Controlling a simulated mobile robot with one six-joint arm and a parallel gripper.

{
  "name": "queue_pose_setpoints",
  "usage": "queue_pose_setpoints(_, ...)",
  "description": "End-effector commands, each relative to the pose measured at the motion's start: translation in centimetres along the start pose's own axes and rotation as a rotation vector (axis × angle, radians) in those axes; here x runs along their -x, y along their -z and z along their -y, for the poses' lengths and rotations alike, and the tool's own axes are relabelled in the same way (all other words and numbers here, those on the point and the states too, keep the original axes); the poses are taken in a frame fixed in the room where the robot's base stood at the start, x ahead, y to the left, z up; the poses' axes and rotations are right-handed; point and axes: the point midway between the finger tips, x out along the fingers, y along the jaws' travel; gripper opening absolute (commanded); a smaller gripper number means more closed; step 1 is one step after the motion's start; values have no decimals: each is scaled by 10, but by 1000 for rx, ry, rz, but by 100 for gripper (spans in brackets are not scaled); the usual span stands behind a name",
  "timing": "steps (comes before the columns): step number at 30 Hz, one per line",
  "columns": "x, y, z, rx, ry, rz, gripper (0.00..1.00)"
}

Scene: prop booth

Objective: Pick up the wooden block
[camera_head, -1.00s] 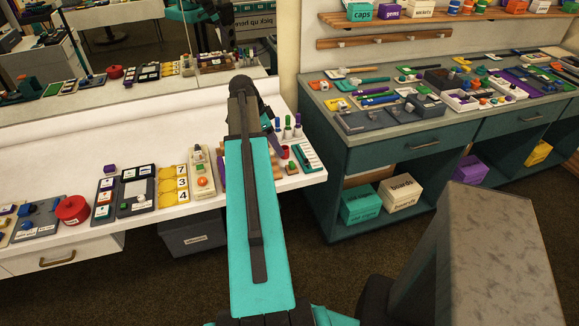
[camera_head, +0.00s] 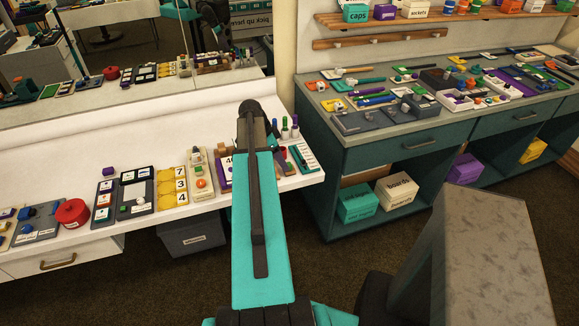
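I cannot make out a wooden block for certain in the head view. My teal arm with its dark elbow reaches up the middle of the picture and covers part of the white counter (camera_head: 135,245) near its right end. My gripper is hidden behind the arm, so its fingers and anything between them do not show.
A teal workbench (camera_head: 400,153) full of tools stands right. A mirror backs the counter.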

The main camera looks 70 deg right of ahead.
Motion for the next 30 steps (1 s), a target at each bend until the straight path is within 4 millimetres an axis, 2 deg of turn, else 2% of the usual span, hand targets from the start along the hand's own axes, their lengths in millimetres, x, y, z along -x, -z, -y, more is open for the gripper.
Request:
queue_pose_setpoints(17,-6,1,0,1,0,0,56)
queue_pose_setpoints(30,-40,6,0,2,-1,0,56)
